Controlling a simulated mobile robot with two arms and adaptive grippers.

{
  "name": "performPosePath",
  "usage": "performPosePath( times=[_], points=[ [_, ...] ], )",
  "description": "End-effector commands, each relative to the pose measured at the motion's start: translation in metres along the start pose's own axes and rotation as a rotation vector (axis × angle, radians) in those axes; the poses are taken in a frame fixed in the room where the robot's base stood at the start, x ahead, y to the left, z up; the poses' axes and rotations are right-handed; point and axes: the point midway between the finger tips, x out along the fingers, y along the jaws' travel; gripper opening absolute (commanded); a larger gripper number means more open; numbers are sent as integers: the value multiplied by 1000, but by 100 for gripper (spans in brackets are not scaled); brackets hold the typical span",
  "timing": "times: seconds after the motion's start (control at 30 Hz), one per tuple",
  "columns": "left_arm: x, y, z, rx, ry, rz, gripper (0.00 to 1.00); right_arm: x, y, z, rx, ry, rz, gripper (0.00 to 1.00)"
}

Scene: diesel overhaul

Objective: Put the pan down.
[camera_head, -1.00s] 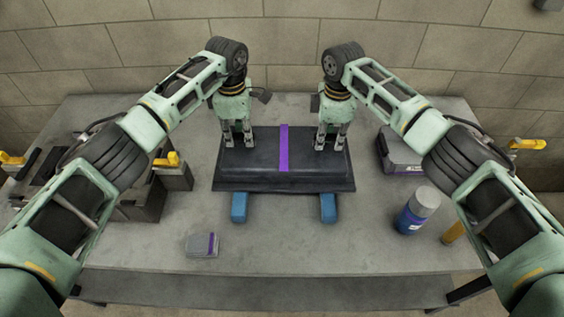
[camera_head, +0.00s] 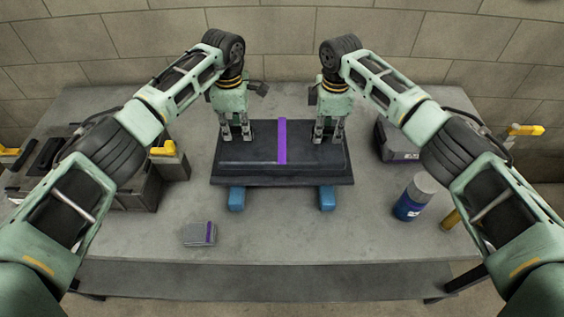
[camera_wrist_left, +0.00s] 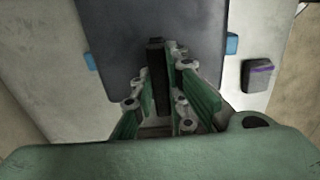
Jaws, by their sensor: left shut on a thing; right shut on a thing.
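The pan (camera_head: 315,160) is a dark rectangular piece with a flat rim and a purple stripe across its middle. It lies over two blue blocks (camera_head: 237,199) and (camera_head: 327,198) at the middle of the table. I cannot tell whether it touches them. My left gripper (camera_head: 236,138) is shut on its left part, and my right gripper (camera_head: 328,138) is shut on its right part. In the left wrist view, the fingers (camera_wrist_left: 163,60) close on a dark upright piece at the pan. The pan looks level.
A small grey box with a purple stripe (camera_head: 199,234) lies front left. Dark equipment (camera_head: 135,190) stands left.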

Motion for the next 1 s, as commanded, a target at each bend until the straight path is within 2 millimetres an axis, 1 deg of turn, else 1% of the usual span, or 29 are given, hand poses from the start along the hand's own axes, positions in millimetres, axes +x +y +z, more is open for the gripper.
performPosePath(
  times=[0.63, 0.67, 0.8, 0.87, 1.0],
  points=[
    [30, 1, 0, 1, -1, 3, 0, 30, 1, 0, 0, 1, 5, 0],
    [30, 0, 0, 1, 1, 0, 16, 29, 1, 0, 1, 0, 2, 15],
    [30, 0, 0, 0, 1, -1, 28, 29, 0, 0, 1, 0, 1, 28],
    [29, 0, 0, 0, 1, 0, 32, 29, 0, 0, 1, 0, 1, 32],
    [29, 0, 0, 0, 0, 0, 32, 29, 0, 0, 0, 0, 0, 32]
  ],
)
